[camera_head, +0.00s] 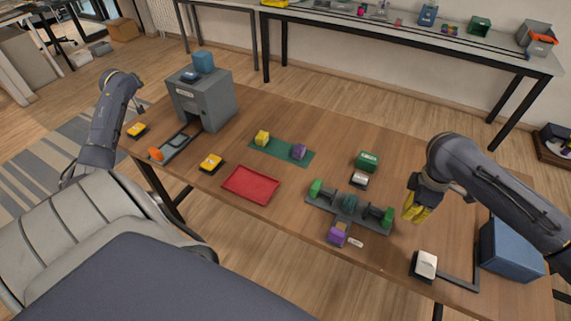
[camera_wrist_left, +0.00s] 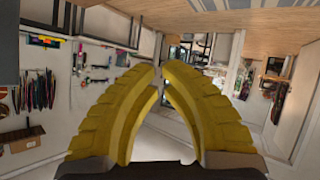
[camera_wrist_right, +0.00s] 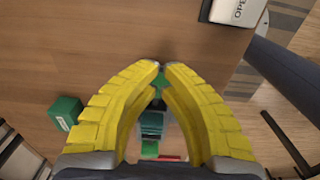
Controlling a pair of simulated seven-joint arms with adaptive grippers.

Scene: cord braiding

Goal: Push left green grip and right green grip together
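The right green grip (camera_head: 388,217) and left green grip (camera_head: 316,188) stand apart at opposite ends of a dark grey rail (camera_head: 334,204). A dark teal block (camera_head: 349,201) sits between them. My right gripper (camera_head: 416,208), with yellow fingers, hangs just right of the right grip, apart from it. In the right wrist view its fingertips (camera_wrist_right: 161,66) nearly meet, with the right grip (camera_wrist_right: 160,82) showing behind them. My left gripper shows in the left wrist view (camera_wrist_left: 162,72), fingertips almost together, empty, facing the room; in the head view its fingers cannot be made out.
A purple block (camera_head: 337,237) sits at the rail's near stem. A green box (camera_head: 367,161) stands behind the rail. A white-topped switch (camera_head: 425,264) and blue bin (camera_head: 511,250) are at the right. A red tray (camera_head: 251,185) lies to the left.

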